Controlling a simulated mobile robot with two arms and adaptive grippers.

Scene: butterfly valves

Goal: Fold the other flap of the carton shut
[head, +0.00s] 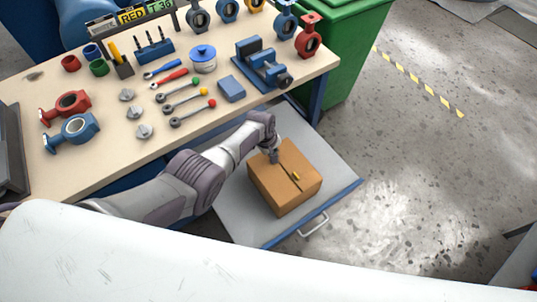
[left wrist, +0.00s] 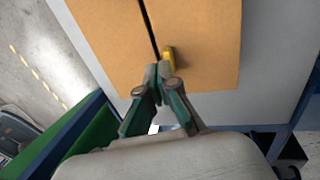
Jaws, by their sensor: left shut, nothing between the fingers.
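The brown carton (head: 280,200) stands on a grey pulled-out drawer. Both top flaps lie about flat, with a narrow dark slit between them. In the left wrist view the carton top (left wrist: 210,45) fills the upper middle. A small yellow piece (head: 296,176) shows beside the slit; it also shows next to my fingertips in the left wrist view (left wrist: 170,58). My left gripper (head: 275,158) is shut and empty, its tips at the carton's top near the slit's end. I cannot tell if they touch. My right gripper is not in view.
The drawer (head: 340,180) has a blue front edge and a metal handle (head: 313,224). The workbench (head: 100,165) above it holds valves, wrenches and a blue vise (head: 262,65). A green bin (head: 345,60) stands behind.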

